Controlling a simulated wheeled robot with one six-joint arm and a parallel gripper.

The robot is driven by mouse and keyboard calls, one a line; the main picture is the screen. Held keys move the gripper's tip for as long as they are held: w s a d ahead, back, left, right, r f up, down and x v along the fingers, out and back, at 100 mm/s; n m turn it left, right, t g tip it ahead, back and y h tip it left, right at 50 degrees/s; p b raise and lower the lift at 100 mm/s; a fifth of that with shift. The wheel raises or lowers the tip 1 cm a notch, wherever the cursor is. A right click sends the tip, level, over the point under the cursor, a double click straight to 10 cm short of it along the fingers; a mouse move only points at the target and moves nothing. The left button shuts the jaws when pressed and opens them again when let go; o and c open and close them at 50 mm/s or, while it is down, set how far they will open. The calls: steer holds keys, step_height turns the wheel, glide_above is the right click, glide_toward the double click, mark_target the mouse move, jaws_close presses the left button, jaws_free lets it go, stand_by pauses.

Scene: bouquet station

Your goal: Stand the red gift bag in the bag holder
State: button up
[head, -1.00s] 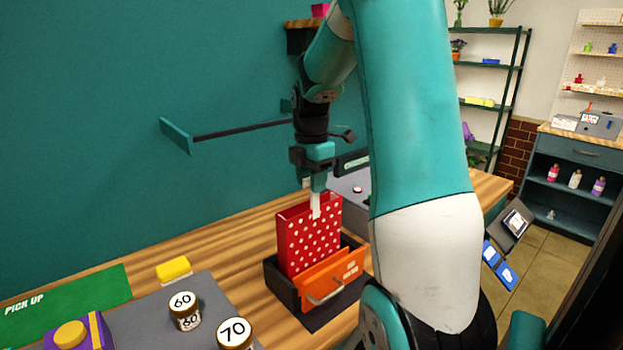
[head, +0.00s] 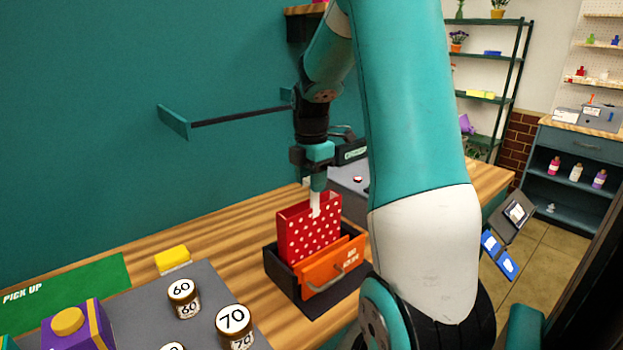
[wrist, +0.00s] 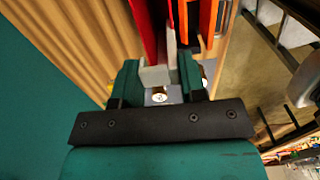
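The red gift bag (head: 306,234) with white dots stands upright in the black bag holder (head: 282,281), behind an orange bag (head: 327,268) that is in the same holder. The red bag's lower part is hidden by the holder and the orange bag. My gripper (head: 316,203) points down at the red bag's top edge, its pale fingertips at the rim. The orange bag (wrist: 208,22) is just to the right.
A grey mat holds weights marked 60 (head: 183,297) and 70 (head: 234,325) and a purple box (head: 78,329). A yellow block (head: 172,258) lies near the wall. A dark rail (head: 240,116) runs along the wall. Bare wood lies left of the holder.

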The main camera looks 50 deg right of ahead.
steer(key=o, duration=0.5)
step_height(320, 180, up, 18)
steer(key=b, duration=0.1)
steer(key=shift+f+b, duration=0.25)
steer(key=shift+b, duration=0.05)
steer(key=shift+a, duration=0.15)
steer(key=a+f+m+t+y, duration=0.15)
steer(key=a+f, duration=0.25)
steer(key=a, duration=0.7)
steer(key=a+f+m+g+h, duration=0.1)
steer(key=a+f+m, duration=0.15)
steer(key=a, duration=0.85)
steer(key=s+a+f+m+y, duration=0.2)
steer(key=s+a+f, duration=0.1)
steer(key=s+a, duration=0.4)
steer(key=s+a+f+m+y, duration=0.1)
steer(key=s+a+f, duration=0.3)
steer(key=s+a, duration=0.4)
steer(key=shift+a+f+m+y, duration=0.3)
steer(key=shift+a+m, duration=0.2)
steer(key=shift+m, duration=0.2)
